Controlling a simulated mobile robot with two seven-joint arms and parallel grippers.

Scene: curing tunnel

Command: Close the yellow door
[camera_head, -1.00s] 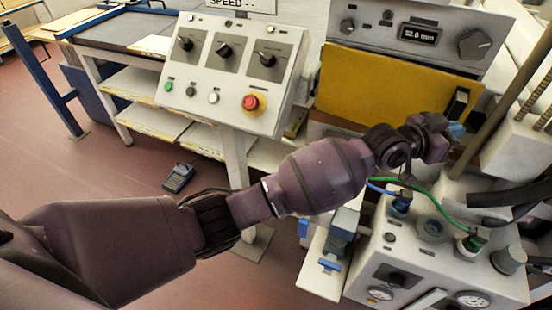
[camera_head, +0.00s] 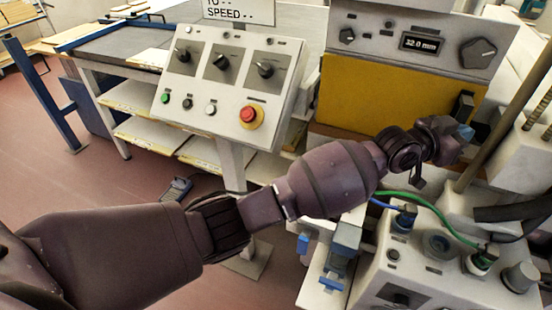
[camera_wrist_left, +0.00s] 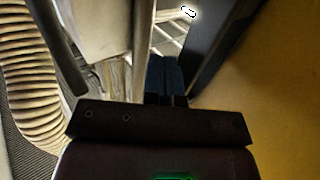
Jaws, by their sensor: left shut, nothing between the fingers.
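The yellow door (camera_head: 395,100) is a flat panel below a grey control head in the head view. It also fills the right side of the left wrist view (camera_wrist_left: 275,75). A black handle (camera_head: 462,106) stands out near its right edge. My left gripper (camera_head: 464,132) is at the door's lower right, close to the handle. Its blue fingertips, shut and empty, show in the left wrist view (camera_wrist_left: 166,78) beside a dark upright part. I cannot tell whether they touch it. How far the door stands open is unclear. My right gripper is not in view.
A control panel (camera_head: 228,75) with knobs and a red button stands left of the door. A white unit with green and blue hoses (camera_head: 440,255) lies below my wrist. A brown post (camera_head: 505,125) rises to the right. A ribbed hose (camera_wrist_left: 30,75) shows in the left wrist view.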

